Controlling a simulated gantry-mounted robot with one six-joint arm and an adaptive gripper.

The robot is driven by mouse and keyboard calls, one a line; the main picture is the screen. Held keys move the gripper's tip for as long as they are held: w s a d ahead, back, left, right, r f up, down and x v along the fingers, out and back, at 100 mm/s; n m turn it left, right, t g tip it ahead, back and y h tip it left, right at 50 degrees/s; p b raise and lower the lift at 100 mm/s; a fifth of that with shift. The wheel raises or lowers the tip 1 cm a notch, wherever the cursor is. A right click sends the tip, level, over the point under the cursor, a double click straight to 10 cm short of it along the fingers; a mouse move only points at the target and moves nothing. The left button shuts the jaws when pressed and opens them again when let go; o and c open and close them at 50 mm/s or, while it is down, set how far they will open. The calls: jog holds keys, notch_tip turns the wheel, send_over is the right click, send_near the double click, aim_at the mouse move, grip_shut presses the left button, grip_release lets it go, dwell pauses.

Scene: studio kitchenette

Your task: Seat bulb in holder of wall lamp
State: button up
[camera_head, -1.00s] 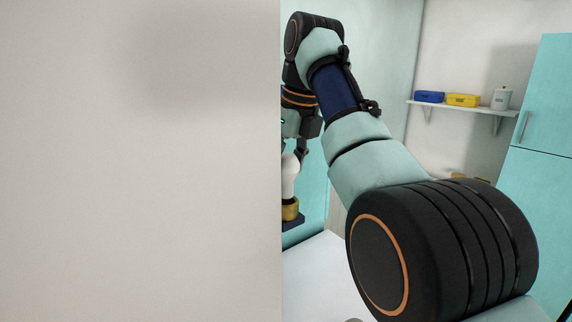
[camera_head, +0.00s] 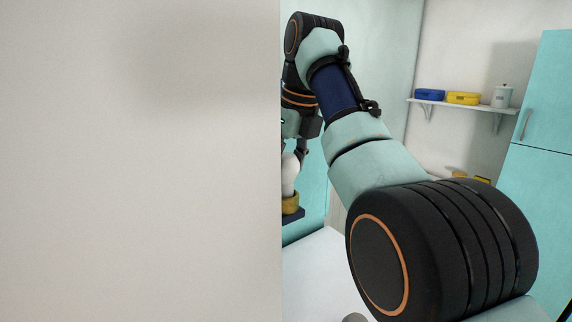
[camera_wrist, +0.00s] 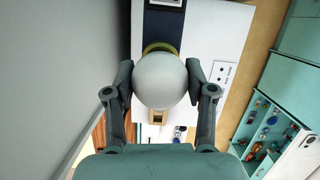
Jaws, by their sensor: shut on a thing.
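The white bulb (camera_wrist: 160,82) sits between the two fingers of my gripper (camera_wrist: 160,88), which is shut on it. In the head view the bulb (camera_head: 290,174) is upright, directly above the brass-yellow holder (camera_head: 290,204) on the lamp's dark blue base (camera_head: 293,214). The bulb's lower end meets the holder's top edge in this view; how deep it sits cannot be told. In the wrist view the bulb covers most of the holder, and only a yellowish rim (camera_wrist: 157,47) shows past it. My gripper is partly hidden behind a pale wall edge in the head view.
A large pale wall (camera_head: 140,160) fills the left of the head view, close to the arm. A white worktop (camera_head: 325,280) lies below. A shelf (camera_head: 470,106) with boxes and a teal cupboard (camera_head: 545,190) stand right. A socket plate (camera_wrist: 222,74) shows right of the bulb.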

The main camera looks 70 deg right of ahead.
jog(key=shift+f, duration=0.1)
dwell(0.3)
jog(key=shift+f+b, duration=0.25)
jog(key=shift+b, duration=0.15)
jog(key=shift+f, duration=0.1)
jog(key=shift+f+b, duration=0.45)
jog(key=shift+b, duration=0.05)
dwell(0.4)
jog(key=o, duration=1.5)
